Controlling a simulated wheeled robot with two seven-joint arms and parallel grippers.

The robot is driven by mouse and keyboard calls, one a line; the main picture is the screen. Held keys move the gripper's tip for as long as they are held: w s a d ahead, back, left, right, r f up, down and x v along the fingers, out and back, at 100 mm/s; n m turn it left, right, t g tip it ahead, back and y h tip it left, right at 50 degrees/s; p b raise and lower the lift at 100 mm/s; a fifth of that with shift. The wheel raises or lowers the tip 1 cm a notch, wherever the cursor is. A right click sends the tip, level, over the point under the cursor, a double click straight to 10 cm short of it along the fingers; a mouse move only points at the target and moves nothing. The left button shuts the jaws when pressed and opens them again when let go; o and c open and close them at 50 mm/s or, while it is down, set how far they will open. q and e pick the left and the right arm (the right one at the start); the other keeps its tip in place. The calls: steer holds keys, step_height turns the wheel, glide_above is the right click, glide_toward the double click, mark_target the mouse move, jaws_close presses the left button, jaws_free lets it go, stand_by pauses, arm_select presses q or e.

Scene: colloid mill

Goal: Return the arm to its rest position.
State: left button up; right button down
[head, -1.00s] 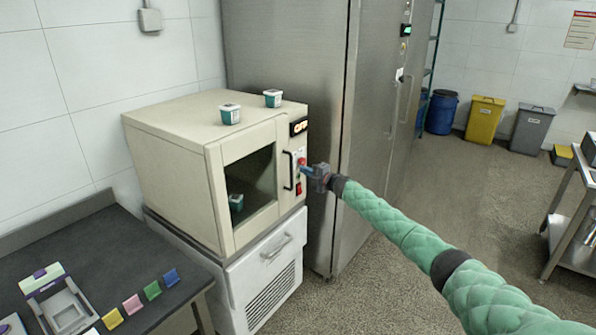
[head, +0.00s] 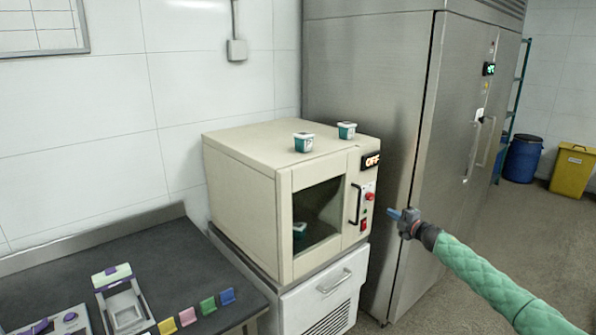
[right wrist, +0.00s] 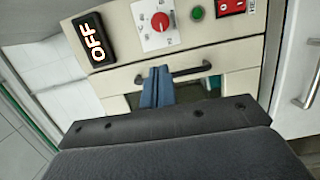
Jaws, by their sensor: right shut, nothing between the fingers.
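My right arm comes in from the lower right in the head view, in a green quilted sleeve. Its right gripper (head: 394,214) is shut and empty, a little to the right of the beige oven-like cabinet's control panel. In the right wrist view the blue fingers (right wrist: 157,86) are together, in front of the cabinet's dark door handle (right wrist: 186,72) in the picture; I see no grip on it. The cabinet (head: 240,190) has its windowed door closed and its display (head: 371,161) reads OFF. My left gripper is not in view.
Two small tubs stand on the cabinet top (head: 303,142) (head: 346,130), and another (head: 299,230) shows inside. A tall steel fridge (head: 440,110) stands close behind the gripper. Open floor lies at the right.

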step_height(320, 180, up, 8)
steer(key=d+m+t+h, duration=0.1)
steer(key=d+m+h, duration=0.2)
steer(key=m+h, duration=0.7)
steer(key=s+a+f+m+g+y, duration=0.1)
steer(key=s+a+f+m+g, duration=0.2)
steer(key=s+a+f, duration=0.65)
steer(key=s+a+f+m+g, duration=0.35)
steer(key=s+a+f, duration=0.35)
steer(key=s+f, duration=0.45)
steer(key=s+a+f+m+g+y, duration=0.1)
steer(key=s+a+f+m+g, duration=0.15)
steer(key=s+a+f, duration=0.85)
steer(key=s+a+f+g, duration=0.1)
steer(key=s+f+g, duration=0.1)
steer(key=s+f, duration=0.5)
steer(key=s+a+f+m+g+y, duration=0.1)
steer(key=s+f, duration=0.6)
steer(key=s, duration=1.3)
steer(key=s+a+f+g, duration=0.1)
steer(key=s+f+g, duration=0.3)
steer(key=s, duration=1)
step_height(320, 180, down, 3)
steer(key=shift+s+r+m+y, duration=0.1)
steer(key=shift+s+m+y, duration=0.05)
steer(key=shift+m+y, duration=0.15)
steer(key=shift+a, duration=0.1)
